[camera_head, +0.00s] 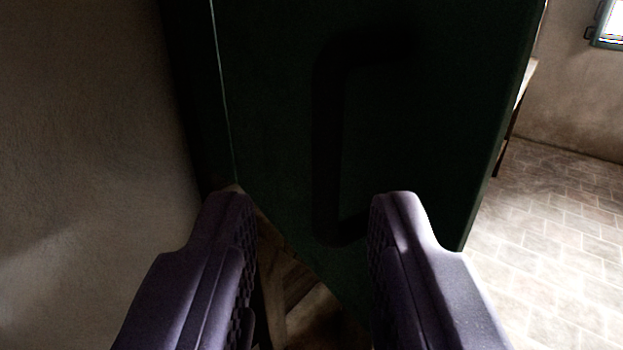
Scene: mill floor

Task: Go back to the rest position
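My gripper (312,215) is open, with its two purple fingers wide apart and nothing between them. It is in front of a dark green cabinet or door panel (440,110). A dark bar handle (330,150) on that panel shows ahead of and between the fingertips. The handle looks apart from both fingers, though the deep shade makes the distance hard to tell.
A rough plaster wall (90,110) stands close on the left. Pale floor tiles (560,250) lie clear on the right. A table edge (524,85) shows behind the green panel. A wooden surface (290,290) is below, between the fingers. A teal-framed object (608,25) is at the top right.

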